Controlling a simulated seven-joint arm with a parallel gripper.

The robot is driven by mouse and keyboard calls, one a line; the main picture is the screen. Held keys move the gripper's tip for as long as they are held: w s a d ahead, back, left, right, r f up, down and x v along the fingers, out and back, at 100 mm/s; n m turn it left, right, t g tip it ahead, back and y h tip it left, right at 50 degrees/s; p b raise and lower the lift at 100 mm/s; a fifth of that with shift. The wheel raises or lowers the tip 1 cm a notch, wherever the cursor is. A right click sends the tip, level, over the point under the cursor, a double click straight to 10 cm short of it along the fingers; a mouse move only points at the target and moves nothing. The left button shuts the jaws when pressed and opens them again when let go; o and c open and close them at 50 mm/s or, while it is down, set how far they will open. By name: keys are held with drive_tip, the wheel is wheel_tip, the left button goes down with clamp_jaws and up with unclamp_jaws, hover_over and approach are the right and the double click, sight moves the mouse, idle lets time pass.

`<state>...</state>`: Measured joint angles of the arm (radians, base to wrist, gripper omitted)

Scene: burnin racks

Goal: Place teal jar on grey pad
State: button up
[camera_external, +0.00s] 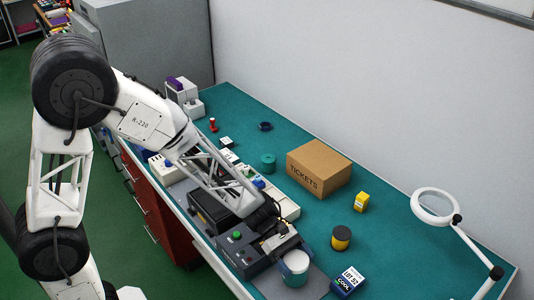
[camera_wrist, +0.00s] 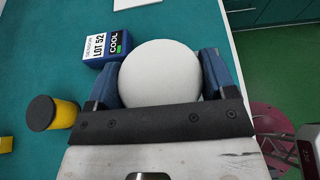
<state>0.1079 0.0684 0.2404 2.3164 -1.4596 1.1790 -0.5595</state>
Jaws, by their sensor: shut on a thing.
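The teal jar (camera_external: 294,278) has a wide white lid and stands upright between the fingers of my gripper (camera_external: 290,258). In the wrist view its round white lid (camera_wrist: 160,72) fills the space between the two blue fingers of my gripper (camera_wrist: 160,85), which is shut on it. The lid hides the jar's body there. The grey pad (camera_external: 318,284) lies on the bench at the front, under and around the jar in the outside view. I cannot tell whether the jar's base touches the pad.
A blue "LOT 52 COOL" box (camera_external: 348,281) stands close right of the pad. A yellow jar with a dark lid (camera_external: 341,238) is behind it. A control box with a green button (camera_external: 240,250) is left of the jar. A cardboard box (camera_external: 318,168) and magnifier lamp (camera_external: 436,206) stand farther off.

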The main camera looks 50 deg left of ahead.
sight(304, 279)
drive_tip(key=shift+f, duration=1.55)
drive_tip(key=shift+f, duration=0.15)
drive_tip(key=o, duration=1)
drive_tip(key=shift+a+r, duration=0.1)
drive_tip(key=shift+r, duration=0.1)
drive_tip(key=shift+v, duration=5.9)
drive_tip(key=shift+s, duration=0.1)
